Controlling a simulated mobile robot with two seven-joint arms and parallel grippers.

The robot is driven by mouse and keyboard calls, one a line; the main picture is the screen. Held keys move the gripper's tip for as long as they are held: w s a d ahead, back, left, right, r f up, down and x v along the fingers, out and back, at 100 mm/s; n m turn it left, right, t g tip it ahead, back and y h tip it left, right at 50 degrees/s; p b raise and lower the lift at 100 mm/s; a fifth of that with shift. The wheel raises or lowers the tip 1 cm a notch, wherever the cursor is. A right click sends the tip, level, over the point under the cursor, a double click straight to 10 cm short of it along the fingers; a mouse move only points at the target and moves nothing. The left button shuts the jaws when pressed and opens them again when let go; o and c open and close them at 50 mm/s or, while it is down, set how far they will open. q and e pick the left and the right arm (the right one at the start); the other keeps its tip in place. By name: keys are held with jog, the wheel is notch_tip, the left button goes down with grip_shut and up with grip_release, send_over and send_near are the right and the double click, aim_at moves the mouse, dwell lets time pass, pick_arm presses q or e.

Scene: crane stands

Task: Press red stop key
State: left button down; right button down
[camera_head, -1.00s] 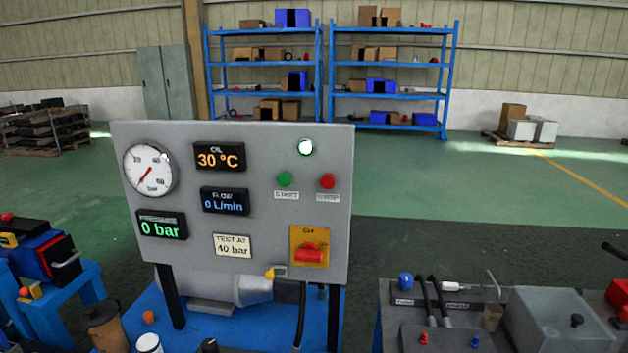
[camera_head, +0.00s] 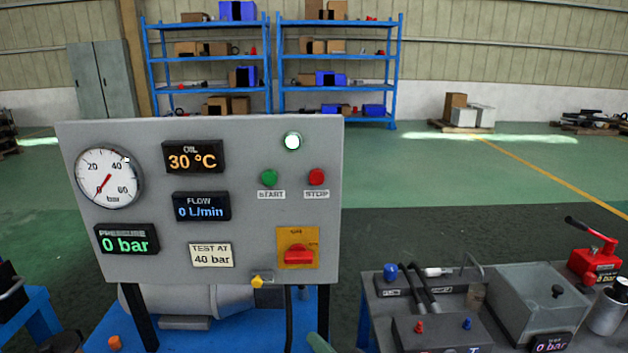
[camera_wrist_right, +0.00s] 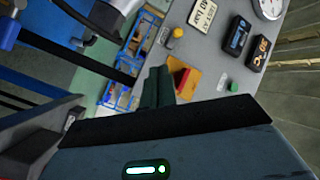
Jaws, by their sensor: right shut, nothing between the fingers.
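The red stop key (camera_head: 316,177) is a round button on the upper right of the grey panel (camera_head: 222,135), above a white STOP label. The green start button (camera_head: 269,178) is to its left; a green button also shows in the right wrist view (camera_wrist_right: 232,87). My right gripper (camera_head: 318,343) shows only as a dark green tip at the bottom edge, below the panel and apart from the stop key. In the right wrist view its fingers (camera_wrist_right: 158,86) are shut and empty. The stop key is not visible there. My left gripper is not in view.
A red rotary switch (camera_head: 298,255) on a yellow plate sits below the stop key. A yellow knob (camera_head: 261,281) is at the panel's lower edge. A bench with a grey box (camera_head: 530,300) and red lever device (camera_head: 594,262) stands at the right. Blue shelves (camera_head: 392,65) are far behind.

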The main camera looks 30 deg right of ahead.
aim_at(317, 177)
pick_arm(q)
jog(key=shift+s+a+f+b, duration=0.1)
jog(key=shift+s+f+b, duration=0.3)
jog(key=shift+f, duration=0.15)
pick_arm(e)
notch_tip(317, 177, up, 25)
jog(key=w+d+m+t+y, duration=0.1)
jog(key=w+d+m+t, duration=0.1)
jog(key=m+t, duration=0.4)
jog(key=shift+w+r+m+t, duration=0.15)
jog(key=shift+m+t, duration=0.25)
jog(key=shift+m, duration=0.1)
jog(key=shift+w, duration=0.1)
